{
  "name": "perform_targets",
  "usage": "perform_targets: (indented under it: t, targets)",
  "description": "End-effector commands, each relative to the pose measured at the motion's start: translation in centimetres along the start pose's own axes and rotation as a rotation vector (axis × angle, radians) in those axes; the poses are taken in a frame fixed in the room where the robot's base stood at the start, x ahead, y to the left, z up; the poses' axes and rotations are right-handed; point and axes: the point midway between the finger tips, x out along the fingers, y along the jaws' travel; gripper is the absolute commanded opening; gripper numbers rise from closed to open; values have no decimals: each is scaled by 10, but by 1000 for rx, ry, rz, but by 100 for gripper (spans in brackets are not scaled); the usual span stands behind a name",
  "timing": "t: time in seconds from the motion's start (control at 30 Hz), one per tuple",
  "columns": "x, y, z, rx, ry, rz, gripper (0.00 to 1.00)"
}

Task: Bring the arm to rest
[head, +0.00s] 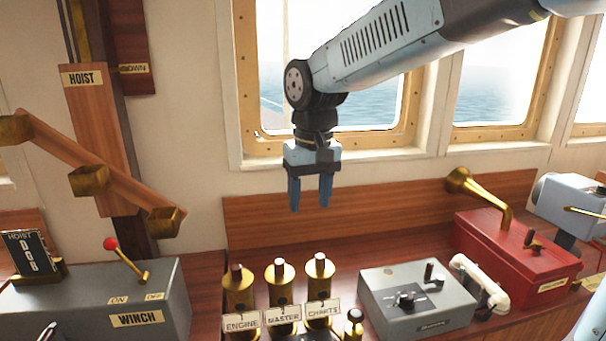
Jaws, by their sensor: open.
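My gripper (310,194) hangs from my arm, which reaches in from the upper right in front of the window. Its two blue fingers point down with a gap between them. It is open and nothing shows between the fingers. It is in the air above the wooden console (340,255), apart from everything on it, behind or above the brass posts in the picture.
Brass posts with tags (281,290) stand below my gripper. A grey winch box (100,300) with a red-knobbed lever is at left. A grey box with knobs (415,300), a white handset (480,284) and a red box with a brass horn (515,255) stand right.

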Motion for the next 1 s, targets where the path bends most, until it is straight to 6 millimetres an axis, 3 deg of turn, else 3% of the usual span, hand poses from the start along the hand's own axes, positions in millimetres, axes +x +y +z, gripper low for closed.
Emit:
perform_targets:
  t: [0.03, 0.2, 0.5, 0.8, 1.0]
  targets:
    - [-7, 20, 10, 30, 28, -1, 53]
    - [-21, 71, 42, 104, 112, 2, 53]
    - [-32, 138, 112, 233, 259, 39, 53]
    - [-27, 174, 175, 336, 379, 100, 53]
    - [-24, 180, 191, 361, 410, 121, 53]
